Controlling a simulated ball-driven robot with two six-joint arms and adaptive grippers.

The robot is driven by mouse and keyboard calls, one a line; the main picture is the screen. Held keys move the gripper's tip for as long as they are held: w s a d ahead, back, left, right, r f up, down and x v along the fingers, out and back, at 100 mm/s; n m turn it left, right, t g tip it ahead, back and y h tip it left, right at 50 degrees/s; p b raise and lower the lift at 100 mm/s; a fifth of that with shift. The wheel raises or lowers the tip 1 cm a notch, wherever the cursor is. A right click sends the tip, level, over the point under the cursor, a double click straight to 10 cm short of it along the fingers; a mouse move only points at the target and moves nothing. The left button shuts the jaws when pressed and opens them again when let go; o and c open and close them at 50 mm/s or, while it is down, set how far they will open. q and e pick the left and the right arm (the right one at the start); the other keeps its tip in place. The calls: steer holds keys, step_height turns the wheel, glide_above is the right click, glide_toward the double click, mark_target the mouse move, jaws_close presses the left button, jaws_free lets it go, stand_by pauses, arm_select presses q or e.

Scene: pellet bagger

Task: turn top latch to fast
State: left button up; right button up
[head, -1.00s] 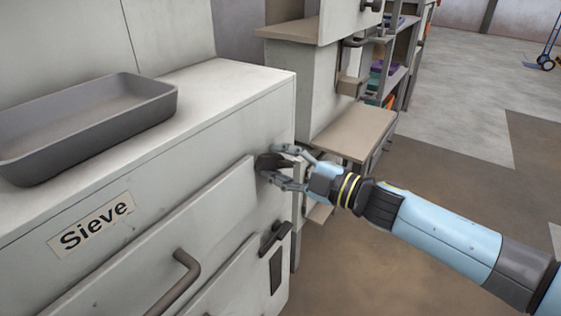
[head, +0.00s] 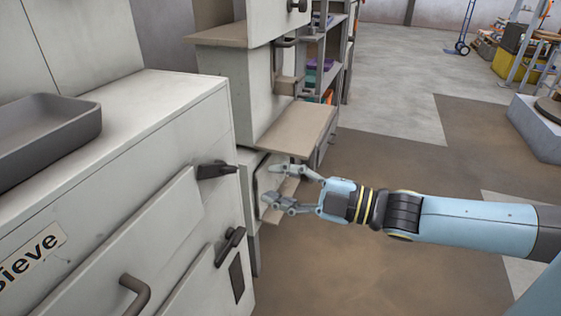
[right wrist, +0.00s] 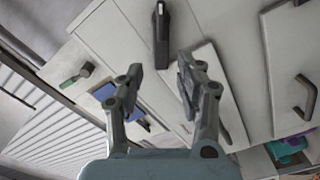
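The top latch (head: 215,170) is a dark handle at the upper right corner of the upper door (head: 150,228) on the Sieve cabinet (head: 190,110). Its handle lies about level and points right, toward the cabinet's side edge. My right gripper (head: 268,185) is open and empty, to the right of the latch and apart from it. In the right wrist view the fingers (right wrist: 160,78) are spread with nothing between them. A dark latch (right wrist: 161,35) shows beyond them; I cannot tell for sure that it is the top one. My left gripper is out of view.
A lower latch (head: 230,246) sits below, on the lower door (head: 185,283). A grey tray (head: 60,135) stands on the cabinet top. A brown shelf board (head: 297,130) juts out behind my right gripper. The floor (head: 400,270) on the right is clear.

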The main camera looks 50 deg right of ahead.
mark_target(234, 170)
steer(key=w+b, duration=0.2)
steer(key=w+f+b, duration=0.1)
steer(key=w+b, duration=0.1)
steer(key=b, duration=0.1)
steer(key=w+f+b, duration=0.1)
steer(key=w+b, duration=0.1)
steer(key=shift+w+a, duration=0.15)
steer(key=shift+w, duration=0.05)
steer(key=x, duration=0.5)
steer(key=shift+w+r, duration=0.1)
steer(key=shift+r, duration=0.2)
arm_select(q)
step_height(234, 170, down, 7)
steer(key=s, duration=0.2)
arm_select(e)
steer(key=shift+w+a+f, duration=0.1)
steer(key=shift+w+a, duration=0.1)
steer(key=shift+w, duration=0.2)
jaws_close()
